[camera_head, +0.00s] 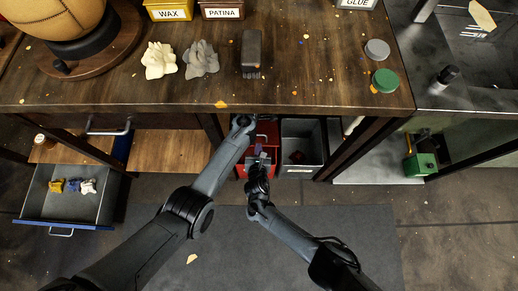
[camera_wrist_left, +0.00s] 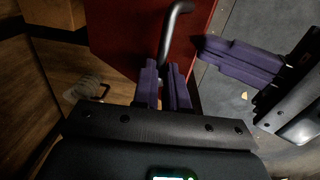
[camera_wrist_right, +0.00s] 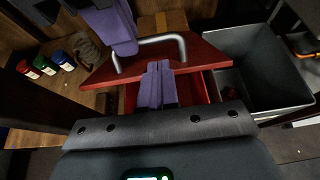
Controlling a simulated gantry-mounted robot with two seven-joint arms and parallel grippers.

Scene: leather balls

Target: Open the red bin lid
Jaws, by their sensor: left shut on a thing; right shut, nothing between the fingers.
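The red bin (camera_head: 268,133) stands under the workbench, mostly hidden by my arms in the head view. Its red lid (camera_wrist_right: 190,55) carries a grey metal bar handle (camera_wrist_right: 150,42). The lid sits tilted, with the red inside of the bin (camera_wrist_right: 193,88) showing below its near edge. My left gripper (camera_wrist_left: 167,85) is shut on one end of the lid handle (camera_wrist_left: 170,35). My right gripper (camera_wrist_right: 157,85) is shut and empty, in front of the lid's near edge; in the head view it (camera_head: 260,158) is beside the left arm.
A grey bin (camera_wrist_right: 262,65) stands open just right of the red bin. The workbench top (camera_head: 120,92) overhangs the bins. An open drawer (camera_head: 68,205) is at the left. Small bottles (camera_wrist_right: 45,66) stand on the shelf left of the bin.

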